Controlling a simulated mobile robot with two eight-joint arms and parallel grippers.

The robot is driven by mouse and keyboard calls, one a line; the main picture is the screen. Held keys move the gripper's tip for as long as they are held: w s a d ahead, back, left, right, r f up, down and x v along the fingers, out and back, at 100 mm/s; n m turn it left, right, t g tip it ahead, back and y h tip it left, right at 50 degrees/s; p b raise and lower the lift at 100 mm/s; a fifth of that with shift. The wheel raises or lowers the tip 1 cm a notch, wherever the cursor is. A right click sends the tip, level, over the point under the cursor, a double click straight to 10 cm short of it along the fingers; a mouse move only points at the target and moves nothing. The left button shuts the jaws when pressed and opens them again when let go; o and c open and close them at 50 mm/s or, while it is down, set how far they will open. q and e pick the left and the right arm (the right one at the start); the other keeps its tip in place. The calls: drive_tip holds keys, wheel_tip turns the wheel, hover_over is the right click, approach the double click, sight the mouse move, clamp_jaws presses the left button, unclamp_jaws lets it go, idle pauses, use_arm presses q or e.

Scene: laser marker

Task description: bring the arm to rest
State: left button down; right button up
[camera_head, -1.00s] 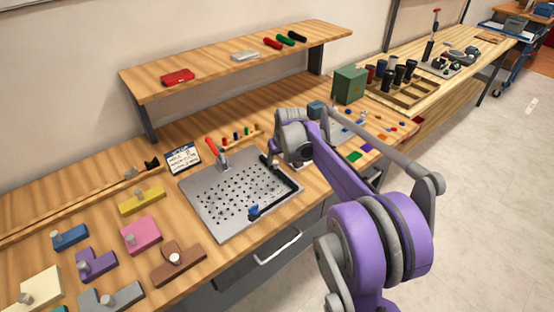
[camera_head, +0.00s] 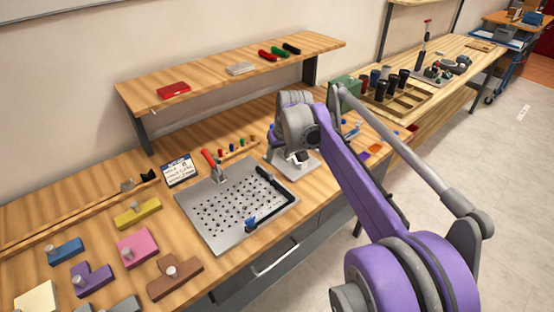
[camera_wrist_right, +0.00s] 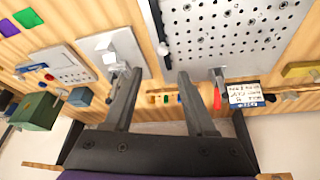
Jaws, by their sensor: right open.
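My right arm (camera_head: 362,185), purple and grey, reaches from the lower right over the bench in the head view. Its grey wrist (camera_head: 295,122) is above the bench, behind the perforated plate's right corner. The right gripper (camera_wrist_right: 158,75) shows in the wrist view with its two dark fingers spread apart and nothing between them. In the head view the wrist mostly hides the fingers. My left gripper is not in view.
A perforated metal plate (camera_head: 225,212) with a red-handled clamp (camera_head: 208,160) lies on the wooden bench. A small grey fixture plate (camera_wrist_right: 125,48) is near the gripper. Coloured blocks stand at left. A raised shelf (camera_head: 215,83) runs behind. A green box (camera_head: 343,92) is beyond the wrist.

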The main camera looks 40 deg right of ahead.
drive_tip(key=shift+s+a+r, duration=0.1)
idle(0.5)
drive_tip(key=s+a+f+n, duration=0.2)
drive_tip(key=s+a+f, duration=0.1)
drive_tip(key=s+a, duration=1)
drive_tip(key=s+a+f, duration=0.4)
drive_tip(key=s, duration=0.2)
drive_tip(key=s+a+f+t+y+p, duration=0.1)
drive_tip(key=s+a+f, duration=0.3)
drive_tip(key=s, duration=0.1)
drive_tip(key=shift+s+f+n, duration=0.4)
drive_tip(key=shift+d, duration=0.1)
